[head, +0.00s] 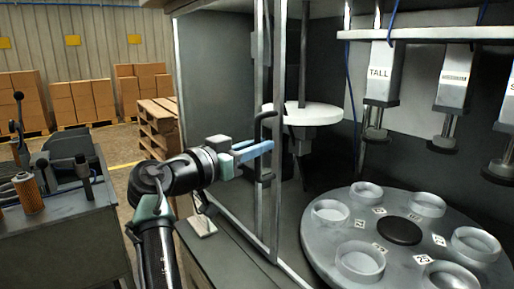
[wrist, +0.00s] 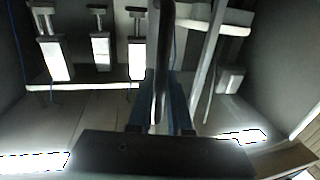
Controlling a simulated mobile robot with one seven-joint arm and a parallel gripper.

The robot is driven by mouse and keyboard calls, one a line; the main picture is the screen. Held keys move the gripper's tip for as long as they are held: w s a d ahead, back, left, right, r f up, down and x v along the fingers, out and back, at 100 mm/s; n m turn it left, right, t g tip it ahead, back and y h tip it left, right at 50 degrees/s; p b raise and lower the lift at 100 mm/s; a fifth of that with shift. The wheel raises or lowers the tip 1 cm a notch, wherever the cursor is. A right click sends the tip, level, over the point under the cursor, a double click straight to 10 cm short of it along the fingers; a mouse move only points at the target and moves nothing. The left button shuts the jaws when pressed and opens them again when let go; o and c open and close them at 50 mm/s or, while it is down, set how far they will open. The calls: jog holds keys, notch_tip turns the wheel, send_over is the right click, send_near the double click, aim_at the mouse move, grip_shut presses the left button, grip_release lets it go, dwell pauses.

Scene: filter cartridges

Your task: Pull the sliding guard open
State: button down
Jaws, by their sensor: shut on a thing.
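The sliding guard (head: 278,70) is a clear panel in a slim silver frame at the front of the machine cabinet. Its black upright bar handle (head: 259,168) is at the frame's edge; in the wrist view the handle (wrist: 163,50) runs down the middle as a dark bar. My gripper (head: 268,148), with blue fingers, reaches in from the left and is shut on the handle. In the wrist view my fingers (wrist: 163,105) lie on both sides of the bar. The fingertips' contact is partly hidden by the handle.
Inside the cabinet, a grey turntable (head: 400,262) carries several round cups below hanging press heads, one labelled TALL (head: 379,75). A white round disc (head: 303,114) is behind the handle. A grey bench (head: 70,235) with an orange filter cartridge (head: 28,193) stands at left. Boxes and pallets are farther back.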

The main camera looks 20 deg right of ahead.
jog(key=shift+f, duration=0.1)
jog(key=c, duration=0.8)
grip_release()
jog(key=shift+c, duration=0.2)
jog(key=v, duration=1.3)
